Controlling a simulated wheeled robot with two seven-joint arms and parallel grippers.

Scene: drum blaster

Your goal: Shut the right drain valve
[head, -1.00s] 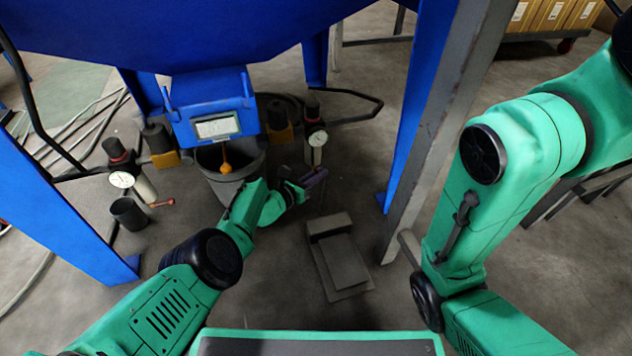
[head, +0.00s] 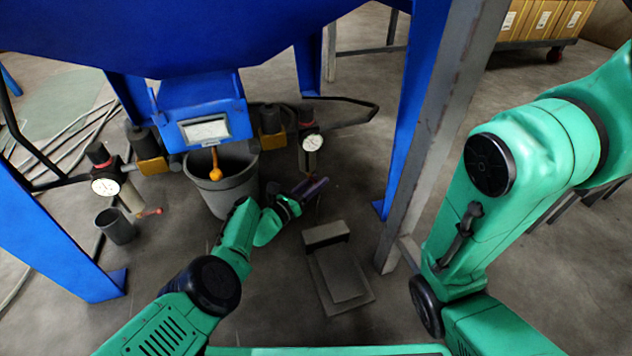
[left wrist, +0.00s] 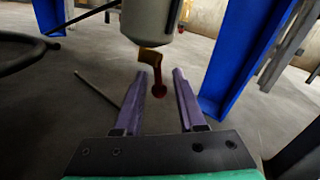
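The right drain valve (left wrist: 152,58) hangs under a pale cylindrical bowl (left wrist: 151,18) in the left wrist view. It has a brass-coloured body and a red handle (left wrist: 158,78) hanging down with a rounded end. My left gripper (left wrist: 159,72) is open, its two purple fingers on either side of the handle in the picture. I see no clear contact, and the depth gap is hard to judge. In the head view my left gripper (head: 311,187) is below the right gauge unit (head: 312,143); the valve is not clearly visible there. My right gripper is out of view.
A grey bucket (head: 232,186) stands left of my left gripper. A foot pedal (head: 338,268) lies on the floor in front. The left gauge unit (head: 106,186) has a red-handled valve (head: 150,212). Blue legs (head: 412,110) and a grey post (head: 437,130) stand at right.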

